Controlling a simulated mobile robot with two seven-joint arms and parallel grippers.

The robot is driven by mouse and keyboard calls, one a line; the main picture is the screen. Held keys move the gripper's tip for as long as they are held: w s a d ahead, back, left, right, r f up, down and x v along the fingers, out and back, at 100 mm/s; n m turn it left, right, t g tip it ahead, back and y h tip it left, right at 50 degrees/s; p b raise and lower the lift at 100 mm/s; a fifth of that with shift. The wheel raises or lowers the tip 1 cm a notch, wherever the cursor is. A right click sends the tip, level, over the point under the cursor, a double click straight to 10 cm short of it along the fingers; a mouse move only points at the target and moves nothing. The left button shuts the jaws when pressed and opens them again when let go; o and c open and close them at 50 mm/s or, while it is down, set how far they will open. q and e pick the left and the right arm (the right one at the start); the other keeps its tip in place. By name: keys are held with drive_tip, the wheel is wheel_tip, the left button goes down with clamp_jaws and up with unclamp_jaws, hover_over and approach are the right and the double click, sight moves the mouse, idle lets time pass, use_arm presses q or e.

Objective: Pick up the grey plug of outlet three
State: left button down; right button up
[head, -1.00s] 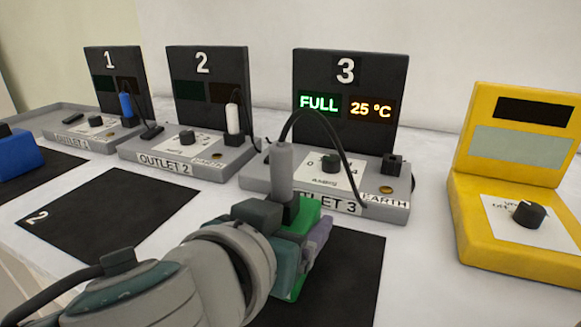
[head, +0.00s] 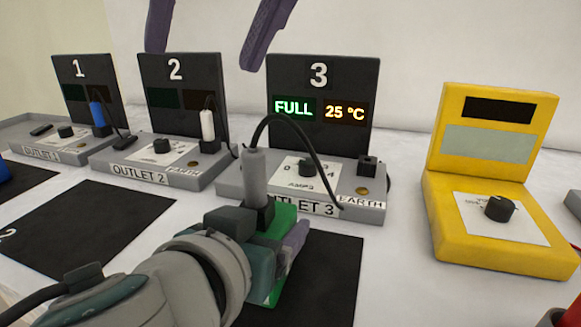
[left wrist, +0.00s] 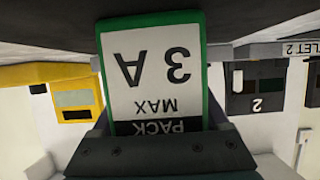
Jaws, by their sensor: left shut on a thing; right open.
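The grey plug (head: 255,175) stands upright in front of outlet three (head: 228,188). Its lower end meets a black block on top of a green pack (head: 283,222). A black cable arches from its top over to the outlet's front. My left gripper (head: 272,250) is shut on the green pack, with a finger on each side. In the left wrist view the pack's label (left wrist: 155,75) reads "PACK MAX 3 A", upside down. My right gripper (head: 203,60) is open and empty at the top, its two purple fingers hanging above and behind outlets two and three.
Outlet three's display (head: 320,108) reads FULL and 25 °C. Outlet two (head: 145,178) with a white plug and outlet one (head: 50,150) with a blue plug stand to the left. A yellow meter (head: 470,240) stands at the right. Black mats (head: 85,215) lie in front.

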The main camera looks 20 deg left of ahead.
sight(254, 153)
drive_tip(key=f+h, duration=0.1)
drive_tip(key=f, duration=0.1)
drive_tip(key=w+d+f+h, duration=0.1)
drive_tip(key=f, duration=0.1)
drive_tip(key=w+f+t+h, duration=0.1)
drive_tip(key=f, duration=0.1)
drive_tip(key=shift+d, duration=0.25)
drive_tip(key=x, duration=0.6)
drive_tip(key=shift+w+a, duration=0.1)
drive_tip(key=shift+w, duration=0.35)
drive_tip(key=shift+c, duration=0.4)
clamp_jaws()
